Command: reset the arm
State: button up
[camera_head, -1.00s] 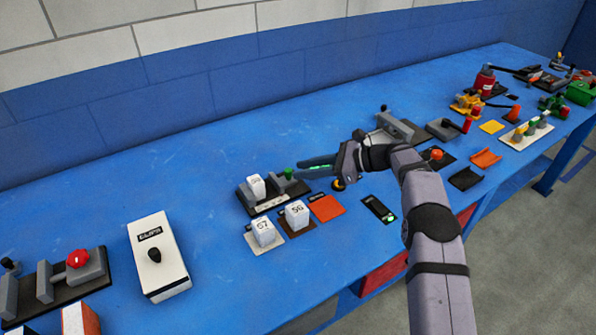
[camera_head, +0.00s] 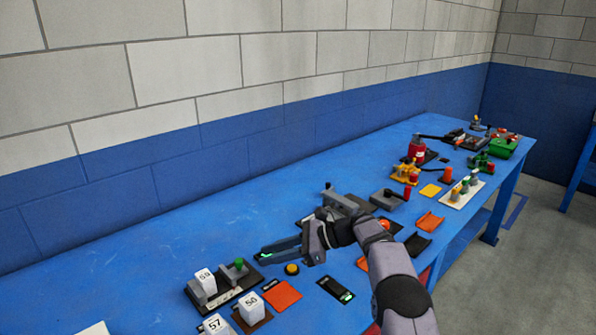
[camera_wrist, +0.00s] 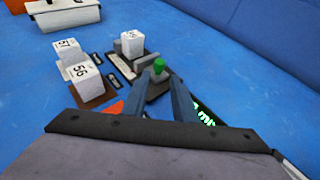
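My gripper (camera_head: 262,252) hangs over the blue bench, left of the wrist, fingers pointing left in the head view. Beyond the fingertips is a green knob (camera_wrist: 159,66) on a dark fixture. The same green knob (camera_head: 239,264) shows in the head view, beside a white block marked 59 (camera_head: 204,279). The gripper looks apart from both.
White blocks marked 56 (camera_head: 251,306) and 57 (camera_head: 215,325) stand at the near edge by an orange pad (camera_head: 282,295). A yellow button (camera_head: 292,269) sits below the gripper. Levers, a red cylinder (camera_head: 416,148) and a green box (camera_head: 503,147) stand farther right. The back-left bench is clear.

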jog(key=shift+s+d+r+h+p, duration=0.25)
jog(key=shift+d+r+h+p, duration=0.05)
jog(key=shift+r, duration=0.1)
jog(key=s+d+r+n+h+p, duration=0.1)
jog(key=s+d+n+h+p, duration=0.3)
jog(key=s, duration=0.7)
jog(key=s+d+r+n+h+p, duration=0.1)
jog(key=s+d+n+h+p, duration=0.3)
jog(key=s+d+n, duration=0.4)
jog(key=s+d+r+n+h+p, duration=0.2)
jog(key=s+d+n+h+p, duration=0.2)
jog(key=s+d, duration=0.8)
jog(key=s+n, duration=0.1)
jog(key=s, duration=0.3)
jog(key=shift+s+d+n+h, duration=0.25)
jog(key=shift+d+n+h, duration=0.05)
jog(key=shift+d+n, duration=0.1)
